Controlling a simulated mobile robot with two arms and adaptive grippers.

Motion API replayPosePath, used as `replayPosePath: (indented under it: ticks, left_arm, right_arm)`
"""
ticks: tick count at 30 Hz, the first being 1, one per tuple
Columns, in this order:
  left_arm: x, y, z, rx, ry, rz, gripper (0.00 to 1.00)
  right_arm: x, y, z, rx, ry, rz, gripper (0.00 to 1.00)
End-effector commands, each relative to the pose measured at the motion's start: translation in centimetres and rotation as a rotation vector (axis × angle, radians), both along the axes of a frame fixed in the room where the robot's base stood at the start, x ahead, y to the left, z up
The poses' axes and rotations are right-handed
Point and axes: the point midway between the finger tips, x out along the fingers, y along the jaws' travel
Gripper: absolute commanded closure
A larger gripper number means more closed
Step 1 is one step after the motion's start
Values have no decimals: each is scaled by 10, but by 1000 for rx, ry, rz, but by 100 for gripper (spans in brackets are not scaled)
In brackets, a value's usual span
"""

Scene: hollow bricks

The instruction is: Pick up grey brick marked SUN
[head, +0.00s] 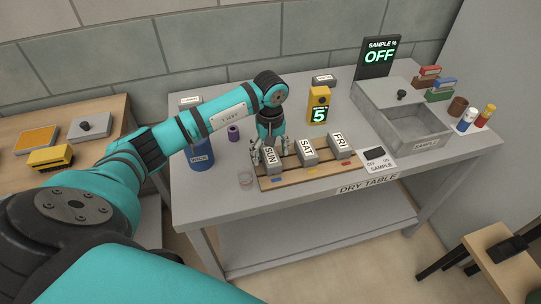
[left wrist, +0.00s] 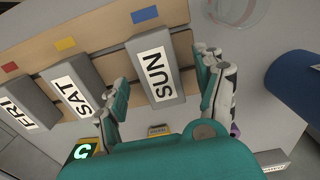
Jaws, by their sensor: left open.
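The grey brick marked SUN (head: 273,164) stands at the left end of a wooden rack (head: 312,174) on the dry table. In the left wrist view, the SUN brick (left wrist: 154,67) lies between the two fingers, with its label facing the camera. My left gripper (head: 268,152) is open around the SUN brick; in the left wrist view (left wrist: 165,85) a gap shows beside the brick on the right. The bricks marked SAT (head: 307,153) and FRI (head: 340,147) stand to the right on the same rack. My right gripper is not in view.
A blue container (head: 200,153) and a small purple cylinder (head: 233,132) stand left of the rack. A clear glass dish (head: 246,178) is near its left end. A yellow meter (head: 318,106) stands behind it. A grey sample box (head: 419,134) is on the right.

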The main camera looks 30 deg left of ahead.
Motion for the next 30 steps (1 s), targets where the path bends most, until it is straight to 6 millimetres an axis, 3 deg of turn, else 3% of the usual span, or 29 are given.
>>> replayPosePath:
  ticks: [5,12,27,30]
  left_arm:
    - [1,0,-16,-1,-2,1,30]
    - [1,0,-18,0,-3,1,31]
    - [1,0,-17,0,-3,1,96]
    - [2,0,-17,0,-4,2,100]
  right_arm:
    - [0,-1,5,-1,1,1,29]
    - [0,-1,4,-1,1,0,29]
    - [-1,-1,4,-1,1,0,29]
    - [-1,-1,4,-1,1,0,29]
